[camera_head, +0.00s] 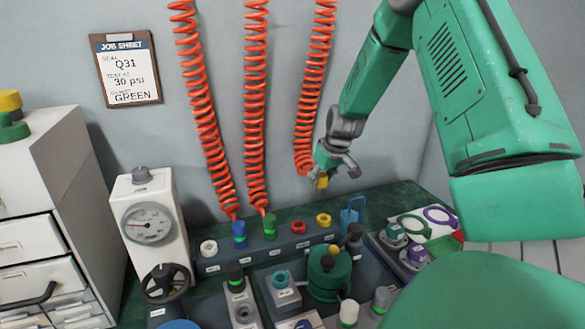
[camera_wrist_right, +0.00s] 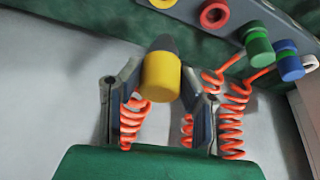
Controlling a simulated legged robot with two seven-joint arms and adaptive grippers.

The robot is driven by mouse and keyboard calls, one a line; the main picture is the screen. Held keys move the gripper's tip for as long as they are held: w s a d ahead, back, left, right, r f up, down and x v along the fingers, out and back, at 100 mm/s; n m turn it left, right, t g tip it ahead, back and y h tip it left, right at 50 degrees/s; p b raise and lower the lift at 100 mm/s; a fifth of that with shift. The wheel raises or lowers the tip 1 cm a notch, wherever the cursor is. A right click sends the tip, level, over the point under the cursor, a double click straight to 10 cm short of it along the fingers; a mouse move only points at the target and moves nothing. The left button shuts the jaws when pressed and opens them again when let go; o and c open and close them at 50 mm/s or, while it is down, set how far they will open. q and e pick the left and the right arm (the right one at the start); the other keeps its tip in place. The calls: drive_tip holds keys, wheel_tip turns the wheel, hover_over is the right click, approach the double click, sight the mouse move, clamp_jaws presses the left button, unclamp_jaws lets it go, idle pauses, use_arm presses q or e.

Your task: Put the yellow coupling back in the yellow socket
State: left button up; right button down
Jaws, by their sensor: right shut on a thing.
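The yellow coupling (camera_head: 322,182) hangs on the right-hand orange coiled hose (camera_head: 306,110). My right gripper (camera_head: 334,166) is shut on it and holds it above the socket strip, apart from it. In the right wrist view the coupling (camera_wrist_right: 161,77) sits between the two fingers of my gripper (camera_wrist_right: 158,88). The yellow socket (camera_head: 323,219) is an empty ring at the right of the strip, below the coupling. A part of its ring shows at the top edge of the right wrist view (camera_wrist_right: 163,3). My left gripper is out of view.
The blue coupling (camera_head: 239,234) and green coupling (camera_head: 269,227) stand in the strip on their hoses. The red socket (camera_head: 298,227) and white socket (camera_head: 208,247) are empty. A blue padlock-like piece (camera_head: 350,216) stands just right of the yellow socket. A gauge box (camera_head: 149,224) stands left.

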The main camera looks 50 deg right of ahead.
drive_tip(key=shift+s+d+f, duration=0.35)
drive_tip(key=shift+s+f, duration=0.25)
drive_tip(key=shift+f, duration=0.2)
wheel_tip(320, 180, down, 5)
drive_tip(key=b, duration=0.5)
drive_tip(key=shift+f+b, duration=0.1)
drive_tip(key=shift+b, duration=0.3)
drive_tip(key=shift+p, duration=0.9)
drive_tip(key=shift+f+b, duration=0.35)
drive_tip(key=shift+f, duration=0.95)
idle(0.4)
drive_tip(key=c, duration=1)
unclamp_jaws()
drive_tip(key=shift+c, duration=0.2)
